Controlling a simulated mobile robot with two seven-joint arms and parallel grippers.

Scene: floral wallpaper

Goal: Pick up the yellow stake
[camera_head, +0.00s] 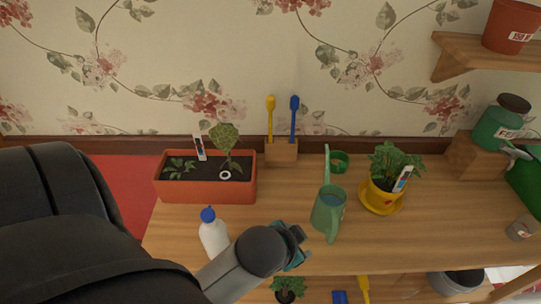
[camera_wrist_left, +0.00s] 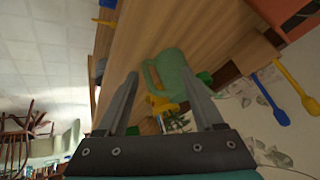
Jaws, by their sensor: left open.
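The yellow stake (camera_head: 270,117) stands upright in a small wooden block (camera_head: 281,153) at the back of the bench, beside a matching blue stake (camera_head: 294,117). Both also show in the left wrist view, the yellow stake (camera_wrist_left: 268,97) and the blue one (camera_wrist_left: 296,92), to the right of the jaws. My left gripper (camera_head: 298,250) is near the front edge of the bench, well short of the block. In the left wrist view its fingers (camera_wrist_left: 160,74) are apart with nothing held between them. My right gripper is not in view.
A green watering can (camera_head: 328,210) stands between the gripper and the back right. A long terracotta planter (camera_head: 205,188) is left of the block, with a white bottle (camera_head: 213,235) in front. A yellow pot (camera_head: 380,197) stands right. Bare wood lies between planter and can.

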